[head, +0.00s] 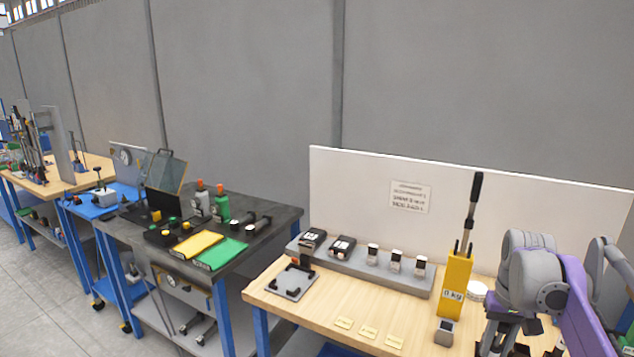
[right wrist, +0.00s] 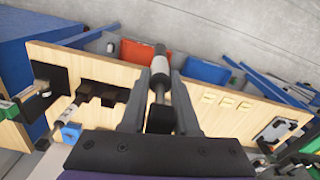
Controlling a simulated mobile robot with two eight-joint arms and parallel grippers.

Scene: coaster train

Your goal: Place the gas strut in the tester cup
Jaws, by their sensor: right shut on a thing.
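The yellow tester (head: 455,283), marked 0 kg, stands upright on the right wooden bench, with a black rod (head: 473,205) rising above it. A small grey cup (head: 444,332) with a dark opening is at its foot. My right gripper (head: 492,345) is low, just right of the tester and partly cut off by the lower edge. In the right wrist view the right gripper (right wrist: 158,112) is shut on the gas strut (right wrist: 160,67), a slim rod with a grey and black end beyond the fingertips. Its distance from the cup cannot be told. My left gripper is not in view.
A flat plate with black corners (head: 291,282) and yellow labels (head: 368,332) lie on the bench (head: 325,315). A white board (head: 390,190) closes off the back.

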